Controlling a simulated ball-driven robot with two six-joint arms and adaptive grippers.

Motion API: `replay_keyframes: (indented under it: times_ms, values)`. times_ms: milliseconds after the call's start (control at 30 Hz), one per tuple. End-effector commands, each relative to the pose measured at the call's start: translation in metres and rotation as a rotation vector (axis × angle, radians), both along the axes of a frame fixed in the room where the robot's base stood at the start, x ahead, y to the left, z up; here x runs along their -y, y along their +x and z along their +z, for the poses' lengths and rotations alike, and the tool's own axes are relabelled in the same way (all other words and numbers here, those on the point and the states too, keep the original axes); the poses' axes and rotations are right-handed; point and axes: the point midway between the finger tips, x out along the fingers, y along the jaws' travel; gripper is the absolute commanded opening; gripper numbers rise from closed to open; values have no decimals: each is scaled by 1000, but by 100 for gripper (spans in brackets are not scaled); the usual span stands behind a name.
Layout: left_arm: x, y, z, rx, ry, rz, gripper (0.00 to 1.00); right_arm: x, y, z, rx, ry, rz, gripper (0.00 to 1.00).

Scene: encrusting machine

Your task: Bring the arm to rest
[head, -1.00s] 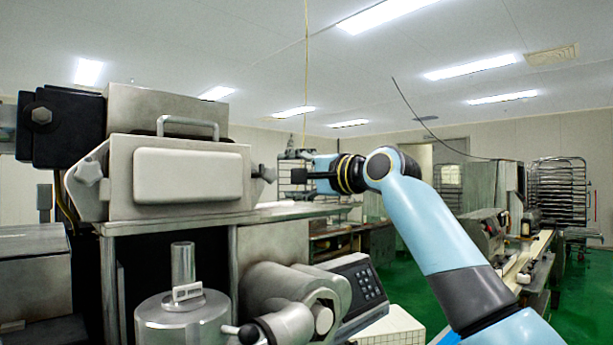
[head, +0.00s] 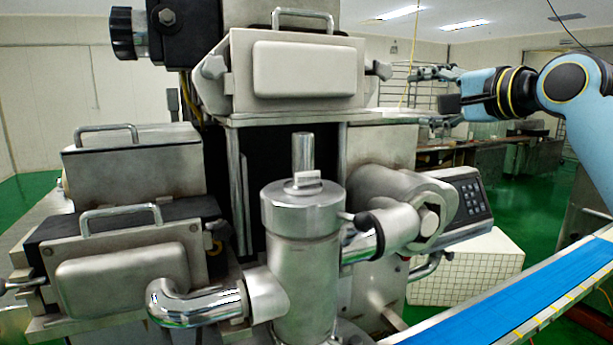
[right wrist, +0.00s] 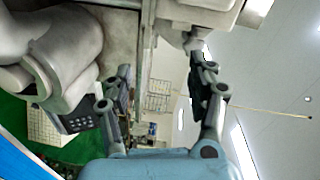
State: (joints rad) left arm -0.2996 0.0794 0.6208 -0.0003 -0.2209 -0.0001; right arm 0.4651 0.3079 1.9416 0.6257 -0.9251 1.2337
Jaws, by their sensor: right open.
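My right gripper (head: 432,88) is open and empty in the head view. It is in the air beside the knob (head: 380,70) on the right end of the machine's upper metal box (head: 305,70), with a small visible gap between them. In the right wrist view, its two dark fingers (right wrist: 160,75) stand wide apart with nothing between them. The right arm comes in from the right edge of the head view, raised above the blue conveyor belt. My left gripper is not in view.
The encrusting machine's steel cylinder (head: 302,225), pipes and keypad panel (head: 468,198) stand left of and below the right arm. The blue belt (head: 520,305) runs at lower right. A gridded white box (head: 468,270) sits behind it. Green floor is open at far right.

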Motion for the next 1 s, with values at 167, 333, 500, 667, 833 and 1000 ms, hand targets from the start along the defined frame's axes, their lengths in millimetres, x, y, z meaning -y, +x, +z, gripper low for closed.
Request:
replay_keyframes:
  times_ms: [167,333,500,667,833,1000]
  values:
    - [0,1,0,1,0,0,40,-10,-60,-127,-167,-361,36,58]
    - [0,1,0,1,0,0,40,-8,-154,-234,-351,-749,155,58]
    - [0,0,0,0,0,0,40,0,-245,-296,-505,-1032,314,58]
    - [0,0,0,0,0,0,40,9,-314,-324,-613,-1203,458,58]
    - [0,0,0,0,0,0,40,18,-380,-340,-713,-1335,613,58]
    - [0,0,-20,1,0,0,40,25,-390,-395,-754,-1368,671,58]
